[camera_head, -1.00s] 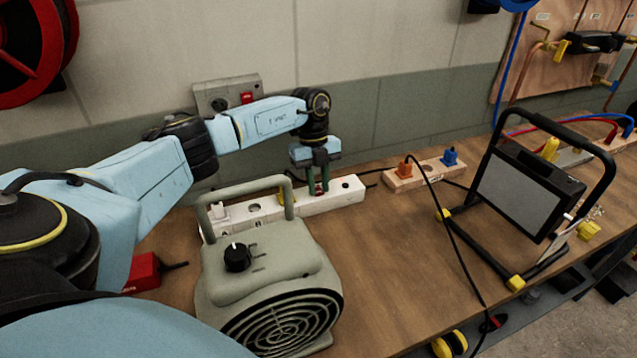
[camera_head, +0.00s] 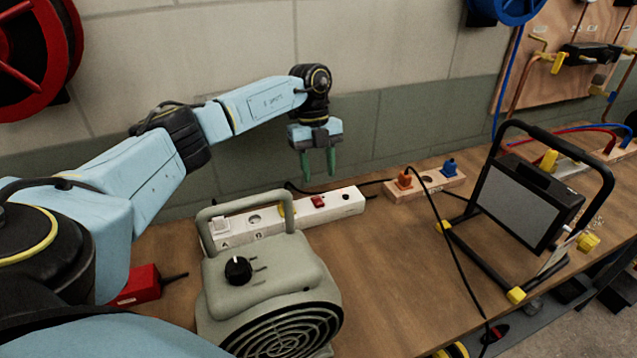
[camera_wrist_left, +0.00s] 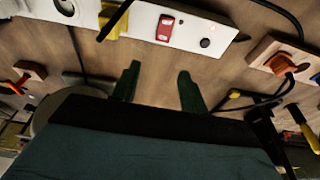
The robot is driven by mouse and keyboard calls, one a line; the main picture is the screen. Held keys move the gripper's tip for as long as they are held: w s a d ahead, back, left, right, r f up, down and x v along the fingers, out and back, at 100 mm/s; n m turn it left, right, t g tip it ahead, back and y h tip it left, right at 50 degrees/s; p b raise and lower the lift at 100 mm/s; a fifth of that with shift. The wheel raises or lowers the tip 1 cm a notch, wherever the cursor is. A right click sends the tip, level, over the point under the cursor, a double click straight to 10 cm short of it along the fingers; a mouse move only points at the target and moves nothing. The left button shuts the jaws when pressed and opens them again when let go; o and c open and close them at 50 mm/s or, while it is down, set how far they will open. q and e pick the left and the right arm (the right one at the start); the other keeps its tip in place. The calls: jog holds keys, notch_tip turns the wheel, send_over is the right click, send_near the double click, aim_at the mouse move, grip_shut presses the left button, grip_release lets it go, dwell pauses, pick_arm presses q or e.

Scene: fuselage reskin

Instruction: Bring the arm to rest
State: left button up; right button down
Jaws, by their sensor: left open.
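My left gripper (camera_head: 318,163) is open and empty, with its green fingers pointing down above the white power strip (camera_head: 347,200). In the left wrist view its two fingertips (camera_wrist_left: 157,75) stand apart with bare bench between them. The strip also shows in the left wrist view (camera_wrist_left: 190,30), with a red switch (camera_wrist_left: 166,27) and a yellow plug (camera_wrist_left: 113,22). The fingers do not touch the strip. My left arm reaches in from the left above the grey fan heater. My right gripper does not show.
A grey fan heater (camera_head: 270,265) stands in front of the strip. A wooden socket block (camera_head: 432,183) with orange and blue plugs lies to the right. A work lamp (camera_head: 525,200) on a black frame stands further right. A red box (camera_head: 138,287) sits at left.

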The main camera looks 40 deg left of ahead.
pick_arm(q)
jog(key=shift+r, duration=1.1)
